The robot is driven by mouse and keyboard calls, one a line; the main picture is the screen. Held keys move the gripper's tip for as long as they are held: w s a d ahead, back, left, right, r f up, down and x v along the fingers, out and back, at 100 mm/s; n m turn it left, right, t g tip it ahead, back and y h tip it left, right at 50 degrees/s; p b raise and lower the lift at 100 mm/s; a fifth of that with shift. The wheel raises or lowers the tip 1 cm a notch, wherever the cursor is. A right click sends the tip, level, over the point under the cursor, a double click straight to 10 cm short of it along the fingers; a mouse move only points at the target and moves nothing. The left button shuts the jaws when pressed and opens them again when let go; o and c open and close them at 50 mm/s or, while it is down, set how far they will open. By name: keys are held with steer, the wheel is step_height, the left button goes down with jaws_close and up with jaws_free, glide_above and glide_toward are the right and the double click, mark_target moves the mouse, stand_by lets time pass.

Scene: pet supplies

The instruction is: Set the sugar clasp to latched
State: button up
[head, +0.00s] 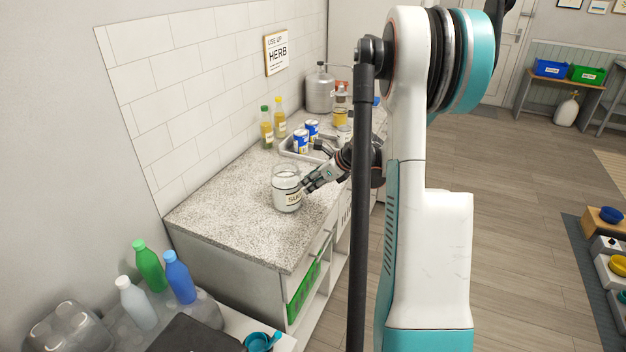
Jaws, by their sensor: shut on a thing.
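The sugar jar (287,193) stands upright on the speckled counter. It is clear glass with white contents and a label that reads in part "SU". My gripper (308,186) is at the jar's right side, with its fingers against or very near the upper label area. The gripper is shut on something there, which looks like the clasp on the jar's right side. The clasp itself is too small and too covered by the fingers to tell its position.
Behind the gripper, a metal tray (290,153) holds blue-and-white cans (300,141). Two bottles (267,128) stand by the tiled wall. A metal canister (320,92) is farther back. The counter (225,205) left of and in front of the jar is clear.

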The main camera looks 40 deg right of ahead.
steer(key=shift+w+a+r+g+p, duration=0.1)
steer(key=shift+w+r+g+p, duration=0.3)
steer(key=shift+g, duration=0.3)
steer(key=shift+s+f+h, duration=0.1)
steer(key=shift+h, duration=0.2)
steer(key=o, duration=1.1)
steer(key=shift+c, duration=0.2)
steer(key=v, duration=1.2)
steer(key=shift+f, duration=0.1)
